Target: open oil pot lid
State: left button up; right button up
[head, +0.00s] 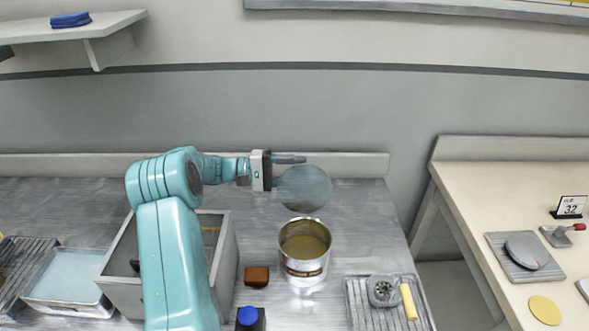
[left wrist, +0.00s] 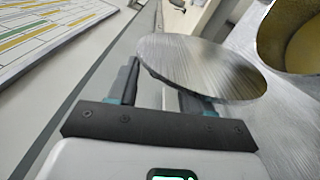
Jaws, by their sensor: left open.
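The oil pot (head: 304,262) is a shiny metal can with a brown label, standing open on the metal counter, with yellowish oil inside. Its round grey lid (head: 307,190) stands raised behind the pot's far rim; I cannot tell whether it is joined to the pot. My left gripper (head: 291,170) is open at the lid's upper left. In the left wrist view the lid (left wrist: 205,68) covers part of the right finger, while the left finger stands clear of it. The pot (left wrist: 295,35) shows at the upper right there. My right gripper is in neither view.
A grey bin (head: 228,262) stands left of the pot, with a brown block (head: 257,276) and a blue-capped bottle (head: 249,317) nearby. A metal tray (head: 358,312) lies at the right. The counter right of the lid is bare. Another table (head: 480,190) stands further right.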

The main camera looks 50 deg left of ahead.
pick_arm(q)
jog(key=shift+c, duration=0.4)
grip_shut()
jog(key=s+d+m+b, duration=0.1)
jog(key=b, duration=0.3)
jog(key=shift+d+m, duration=0.2)
jog(key=shift+m, duration=0.2)
jog(key=shift+s+d+r+m+b, duration=0.2)
jog(key=shift+d+r+m+b, duration=0.1)
jog(key=shift+b, duration=0.35)
jog(key=shift+r, duration=0.15)
